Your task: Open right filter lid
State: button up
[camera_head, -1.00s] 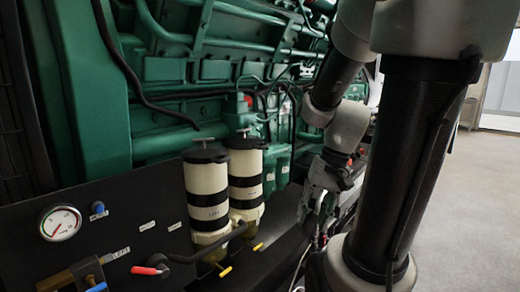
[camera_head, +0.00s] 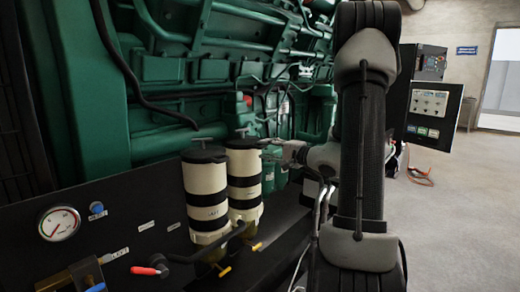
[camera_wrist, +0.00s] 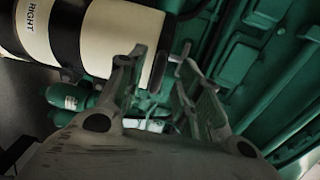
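Two cream filter canisters with black bands and black lids stand side by side. The front one, labelled LEFT (camera_head: 207,180), partly hides the right filter (camera_head: 245,165) behind it. The right filter lid (camera_head: 243,143) is seated on top, with a small T-handle (camera_head: 242,131). My gripper (camera_head: 270,150) is level with this lid, just to its right, pointing left. In the wrist view, the canister marked RIGHT (camera_wrist: 120,35) fills the upper left. My gripper's fingers (camera_wrist: 159,60) are open, with the lid's edge and handle near the tips. I cannot tell whether they touch.
A black panel with a gauge (camera_head: 59,223), a red-handled valve (camera_head: 146,270) and yellow levers (camera_head: 225,271) is at the lower left. The green engine (camera_head: 160,70) stands close behind the filters. A control box (camera_head: 430,105) stands right, beside open floor.

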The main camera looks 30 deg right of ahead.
aim_at(260, 148)
jog(key=x, duration=0.4)
jog(key=shift+s, duration=0.1)
grip_shut()
jog(key=shift+f, duration=0.1)
